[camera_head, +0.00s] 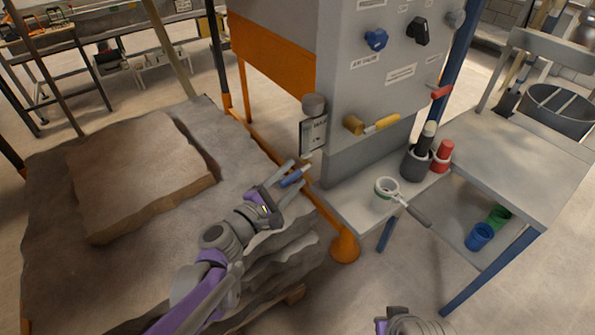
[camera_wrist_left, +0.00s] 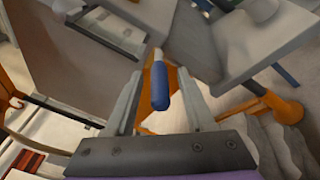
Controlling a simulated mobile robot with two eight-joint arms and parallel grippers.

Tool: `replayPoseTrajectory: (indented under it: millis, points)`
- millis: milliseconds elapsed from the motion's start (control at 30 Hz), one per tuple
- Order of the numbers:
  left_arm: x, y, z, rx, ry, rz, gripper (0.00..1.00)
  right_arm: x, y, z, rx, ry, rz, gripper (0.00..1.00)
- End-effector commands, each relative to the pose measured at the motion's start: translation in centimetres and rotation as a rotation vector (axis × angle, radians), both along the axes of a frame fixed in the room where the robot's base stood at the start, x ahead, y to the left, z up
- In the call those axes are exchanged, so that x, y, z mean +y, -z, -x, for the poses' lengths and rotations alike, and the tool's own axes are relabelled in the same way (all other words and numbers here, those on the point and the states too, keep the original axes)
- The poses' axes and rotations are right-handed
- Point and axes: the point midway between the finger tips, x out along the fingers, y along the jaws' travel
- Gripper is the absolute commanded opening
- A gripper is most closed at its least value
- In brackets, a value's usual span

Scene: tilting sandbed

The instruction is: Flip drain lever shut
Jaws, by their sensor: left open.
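A small lever with a blue grip (camera_head: 292,178) sits low beside the orange frame, by the corner of the grey panel; it looks like the drain lever. My left gripper (camera_head: 297,174) is open, with its fingers on either side of the blue grip. In the left wrist view, the blue grip (camera_wrist_left: 159,86) lies between the two open fingers (camera_wrist_left: 156,90), with visible gaps to both. Contact is not visible. Part of my right arm's end (camera_head: 402,322) shows at the bottom edge; its fingers cannot be made out.
The grey panel (camera_head: 375,90) carries a yellow-handled lever (camera_head: 380,123), a red handle (camera_head: 441,91) and knobs. A shelf holds a strainer (camera_head: 387,192), a dark cup (camera_head: 416,163) and a red container (camera_head: 443,156). Stone slabs (camera_head: 140,170) lie left. An orange cone-shaped foot (camera_head: 344,246) stands near the gripper.

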Motion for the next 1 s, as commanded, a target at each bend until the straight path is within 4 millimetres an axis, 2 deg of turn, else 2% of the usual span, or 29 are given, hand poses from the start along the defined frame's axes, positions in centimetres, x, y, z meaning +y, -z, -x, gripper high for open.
replayPoseTrajectory:
  millis: [200, 533, 567, 833, 1000]
  points:
    - [-1.4, 0.0, -1.9, -0.001, 0.001, -0.002, 0.55, 0.0, 0.1, 0.0, 0.0, 0.0, 0.0, 0.0]
    - [-1.6, 0.0, -2.2, 0.0, 0.001, -0.002, 0.55, 0.0, 0.1, 0.0, 0.0, 0.0, 0.0, 0.0]
    - [-1.6, 0.0, -2.2, 0.0, 0.001, -0.002, 0.51, 0.0, 0.1, 0.0, 0.0, 0.0, 0.0, 0.0]
    - [-1.6, 0.0, -2.2, 0.0, 0.001, -0.002, 0.02, 0.0, 0.1, 0.0, 0.0, 0.0, 0.0, 0.0]
    - [-1.6, 0.0, -2.2, 0.0, 0.001, -0.002, 0.0, 0.0, 0.1, 0.0, 0.0, 0.0, 0.0, 0.0]
